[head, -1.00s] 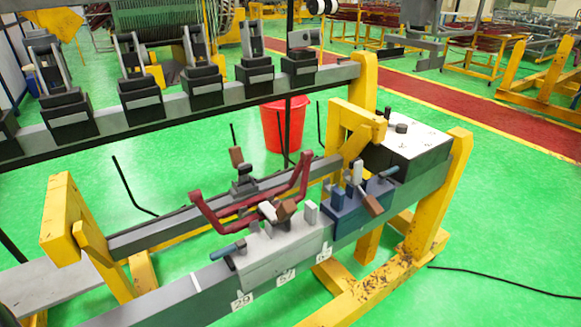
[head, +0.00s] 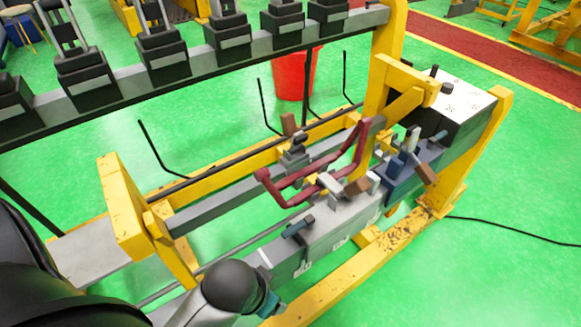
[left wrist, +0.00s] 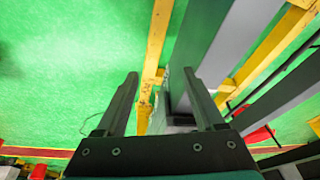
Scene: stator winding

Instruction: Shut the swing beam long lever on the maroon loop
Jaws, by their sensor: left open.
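The maroon loop (head: 282,196) lies across the grey swing beam (head: 215,197) and the pale grey clamp block (head: 335,220) in front, its right end raised. On the swing beam, a small dark clamp (head: 296,155) stands behind the loop. Its long lever with a brown handle (head: 288,124) stands upright, clear of the loop. My left arm enters the head view at the lower left; its fingers do not show there. In the left wrist view my left gripper (left wrist: 160,80) is open, with nothing between its fingers. My right gripper is not in view.
A blue clamp block (head: 408,175) with another brown-handled lever stands to the right. A yellow post and arm (head: 385,85) rises beside the loop's right end. Thin black rods stand behind the swing beam. A rail of black clamps crosses the back. A red bucket (head: 292,78) stands behind.

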